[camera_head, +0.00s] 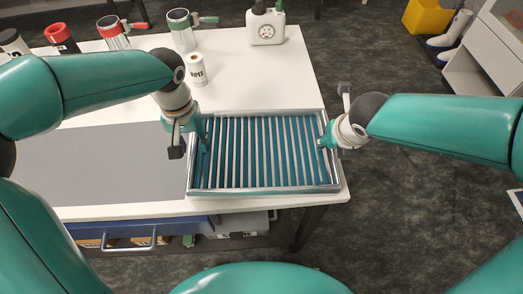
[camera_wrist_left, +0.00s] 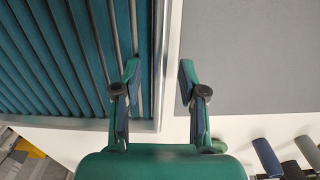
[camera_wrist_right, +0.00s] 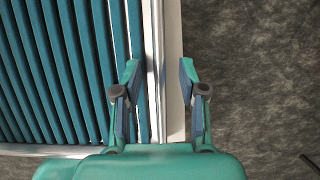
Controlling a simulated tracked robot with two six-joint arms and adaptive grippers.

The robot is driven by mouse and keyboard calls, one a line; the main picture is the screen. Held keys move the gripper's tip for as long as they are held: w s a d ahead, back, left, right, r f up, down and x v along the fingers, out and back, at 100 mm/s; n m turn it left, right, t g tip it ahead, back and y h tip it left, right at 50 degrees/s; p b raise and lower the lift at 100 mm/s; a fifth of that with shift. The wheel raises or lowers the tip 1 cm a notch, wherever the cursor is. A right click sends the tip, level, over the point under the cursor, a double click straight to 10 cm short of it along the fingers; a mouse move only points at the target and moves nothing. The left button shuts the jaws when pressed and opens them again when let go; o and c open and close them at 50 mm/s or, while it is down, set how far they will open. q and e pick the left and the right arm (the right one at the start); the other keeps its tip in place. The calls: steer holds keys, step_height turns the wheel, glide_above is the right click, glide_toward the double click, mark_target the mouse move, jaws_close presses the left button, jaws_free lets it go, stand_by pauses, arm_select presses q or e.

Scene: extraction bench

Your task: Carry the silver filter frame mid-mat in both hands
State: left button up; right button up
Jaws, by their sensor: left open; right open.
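The silver filter frame (camera_head: 262,190) with its slats lies flat at the right end of the white table, beside the grey mat (camera_head: 90,165). My left gripper (camera_head: 200,150) is at the frame's left side. In the left wrist view its open fingers (camera_wrist_left: 158,85) stand on either side of the frame's rim (camera_wrist_left: 159,50). My right gripper (camera_head: 325,148) is at the frame's right side. In the right wrist view its open fingers (camera_wrist_right: 158,85) straddle the right rim (camera_wrist_right: 153,40). Whether any finger touches the rim cannot be told.
A wipes canister (camera_head: 197,70), a white jug (camera_head: 265,27) and several cups (camera_head: 113,33) stand along the table's back. The mat is bare where it shows. The table's right edge is close beside the frame, with dark floor (camera_head: 400,220) beyond.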

arm_select(q)
jaws_close()
arm_select(e)
jaws_close()
arm_select(q)
steer(key=shift+r, duration=0.2)
arm_select(e)
steer(key=shift+r, duration=0.2)
